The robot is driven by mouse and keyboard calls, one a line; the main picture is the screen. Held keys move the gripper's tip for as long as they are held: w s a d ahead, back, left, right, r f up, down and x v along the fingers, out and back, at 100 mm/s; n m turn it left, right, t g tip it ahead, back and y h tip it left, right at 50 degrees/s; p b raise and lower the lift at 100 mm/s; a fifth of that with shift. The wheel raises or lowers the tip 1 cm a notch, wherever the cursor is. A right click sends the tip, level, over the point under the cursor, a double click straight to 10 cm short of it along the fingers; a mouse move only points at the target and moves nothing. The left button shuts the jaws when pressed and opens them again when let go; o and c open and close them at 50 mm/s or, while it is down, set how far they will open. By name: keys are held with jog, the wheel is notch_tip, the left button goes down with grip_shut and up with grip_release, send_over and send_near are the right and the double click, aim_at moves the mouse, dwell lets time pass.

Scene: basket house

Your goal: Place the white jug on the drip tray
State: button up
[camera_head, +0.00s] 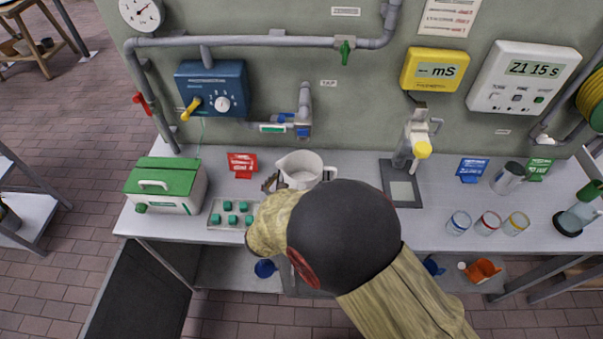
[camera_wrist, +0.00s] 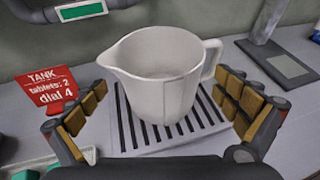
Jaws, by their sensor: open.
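The white jug (camera_wrist: 165,80) stands upright on the slotted drip tray (camera_wrist: 205,122) in the wrist view, its spout to the left and its handle to the right. In the head view the jug (camera_head: 299,167) is below the tap (camera_head: 303,125), partly hidden by my arm. My gripper (camera_wrist: 163,82) is open, with one padded finger on each side of the jug. Gaps show between both fingers and the jug's sides. In the head view the tray is hidden behind my arm and the jug.
A red sign (camera_head: 242,163) reading "tablets: 2, dial 4" stands left of the jug. A green-lidded box (camera_head: 165,185) and a tray of green tablets (camera_head: 233,213) are further left. A dark-framed stand (camera_head: 402,188) is to the right, and glasses (camera_head: 488,222) are beyond it.

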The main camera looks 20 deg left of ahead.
jog(key=shift+v, duration=2.25)
jog(key=d+r+m+g+h, duration=0.2)
jog(key=d+r+m, duration=0.3)
jog(key=d, duration=0.4)
jog(key=w+d+r+m+g+h, duration=0.15)
jog(key=d+r+m, duration=0.3)
jog(key=d, duration=0.45)
jog(key=d+r+m+g+h, duration=0.2)
jog(key=d+r+m+h, duration=0.15)
jog(key=d+m, duration=0.35)
jog(key=s+d+r+m+g+y, duration=0.2)
jog(key=s+d+r+m+g, duration=0.3)
jog(key=s+d+m, duration=0.55)
jog(key=s+d+r+m+t+y, duration=0.1)
jog(key=s+r+m+t+y, duration=0.1)
jog(key=s+r+m+y, duration=0.3)
jog(key=s+r+m, duration=0.1)
jog(key=s+m, duration=0.2)
jog(key=s, duration=0.2)
jog(key=shift+s+d+m, duration=0.2)
jog(key=shift+d+m, duration=0.1)
jog(key=shift+m, duration=0.1)
